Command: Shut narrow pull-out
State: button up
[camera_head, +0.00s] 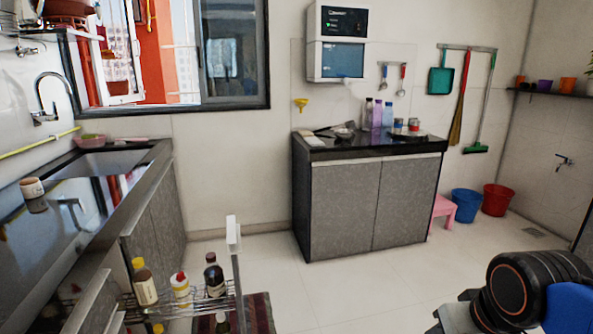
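The narrow pull-out stands open at the lower left, drawn out from under the left counter. Its wire rack (190,303) sticks out into the room, and its upright front (236,270) with a pale top piece is at the right end, clear of the cabinet. On the rack stand a yellow-capped bottle (145,285), a white bottle with a red cap (180,287) and a dark bottle (214,276). More bottles show partly on a lower level. Part of my arm shows at the lower right, far from the pull-out; my gripper is not clearly visible.
The left counter (50,255) carries a cup (32,188) and a sink. A grey cabinet (370,200) stands at the back wall. A pink stool (443,208) and buckets are right. The middle floor is clear.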

aim_at(233, 235)
jog(key=i+l+u, duration=0.15)
jog(key=l+u, duration=0.2)
jog(key=i+l+u, duration=0.15)
jog(key=l+u, duration=0.95)
jog(key=l, duration=0.15)
jog(key=i+l+u, duration=0.1)
jog(key=l, duration=0.25)
jog(key=i+l+u, duration=0.1)
jog(key=l, duration=0.25)
jog(key=i, duration=0.1)
